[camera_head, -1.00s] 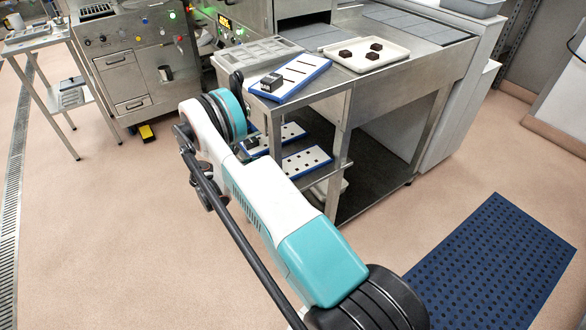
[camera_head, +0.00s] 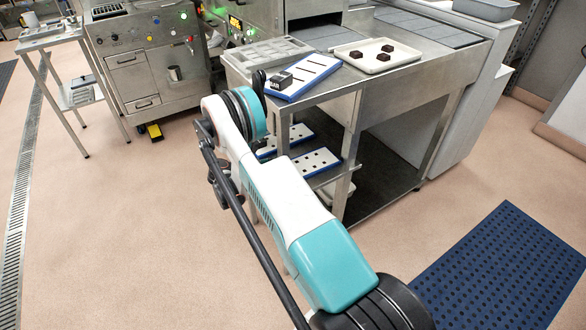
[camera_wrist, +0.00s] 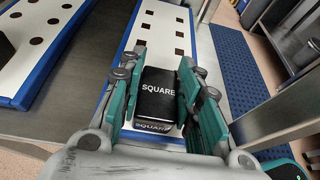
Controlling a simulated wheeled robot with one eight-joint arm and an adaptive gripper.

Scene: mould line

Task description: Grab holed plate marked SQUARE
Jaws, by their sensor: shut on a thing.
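The holed plate marked SQUARE (camera_wrist: 164,32) is white with a blue edge and rows of dark square holes. Its black block (camera_wrist: 157,95), lettered SQUARE on top and front, stands at the near end. My gripper (camera_wrist: 158,82) has its teal fingers on both sides of this block, shut on it. In the head view my arm hides the gripper. Two holed plates show there on the lower shelf, the nearer one (camera_head: 317,162) to the right of the other (camera_head: 287,140).
A plate with round holes (camera_wrist: 50,22) and its own black block lies to the left in the wrist view. A slotted plate (camera_head: 312,72) and a tray (camera_head: 347,57) with dark pieces lie on the tabletop. A shelf post (camera_head: 350,160) stands close right.

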